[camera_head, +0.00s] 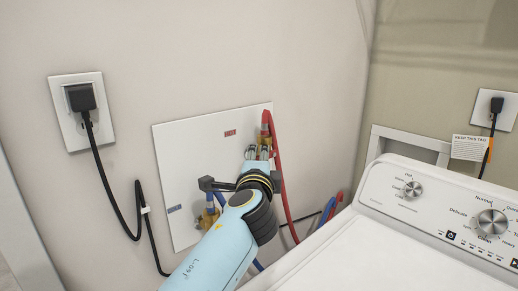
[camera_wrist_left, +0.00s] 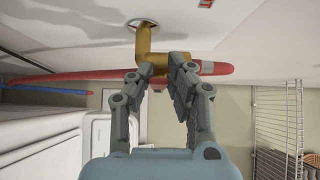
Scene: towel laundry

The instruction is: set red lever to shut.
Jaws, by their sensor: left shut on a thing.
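The brass valve (camera_wrist_left: 145,42) of the red supply line comes out of the white wall plate (camera_head: 185,152) beside a red label (camera_head: 230,133). It also shows in the left wrist view, with the red hose (camera_wrist_left: 60,78) passing by it. My left gripper (camera_head: 264,152) is at this valve in the head view. In the wrist view its two fingers (camera_wrist_left: 160,72) close around the brass part at the valve, where I take the red lever to be. The fingers hide most of it, so its exact angle cannot be told. My right gripper is not in view.
A blue label (camera_head: 174,209) and a second brass valve (camera_head: 208,217) sit lower left on the plate, partly behind my arm. The white washer (camera_head: 390,240) stands at right. A black cord (camera_head: 104,175) hangs at left. A wire rack (camera_wrist_left: 280,125) shows in the wrist view.

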